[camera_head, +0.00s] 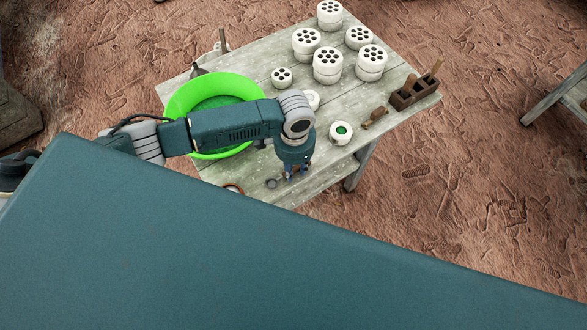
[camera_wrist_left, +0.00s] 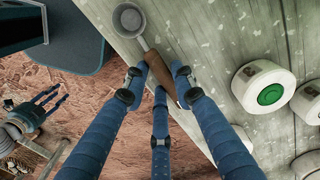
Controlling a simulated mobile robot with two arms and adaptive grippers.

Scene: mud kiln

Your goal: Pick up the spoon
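The spoon, with a grey round bowl (camera_wrist_left: 130,19) and a brown wooden handle (camera_wrist_left: 154,64), lies on the grey wooden table (camera_wrist_left: 215,75) near its edge. In the head view only its grey bowl (camera_head: 271,183) shows clearly, beside my left gripper (camera_head: 293,174). My left gripper (camera_wrist_left: 159,80) is over the spoon, pointing down. Its fingers are spread, with the handle between them and gaps visible. Whether a finger touches the handle is unclear. My right gripper (camera_wrist_left: 50,98) hangs away from the table at the left of the wrist view, with fingers spread and empty.
A green basin (camera_head: 180,98) stands under my left arm. A white pot with green content (camera_head: 341,131) is right of the gripper. Several white perforated cylinders (camera_head: 327,62) stand at the back, and a wooden tool box (camera_head: 412,95) at the right. A brown-rimmed item (camera_head: 233,188) lies nearby.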

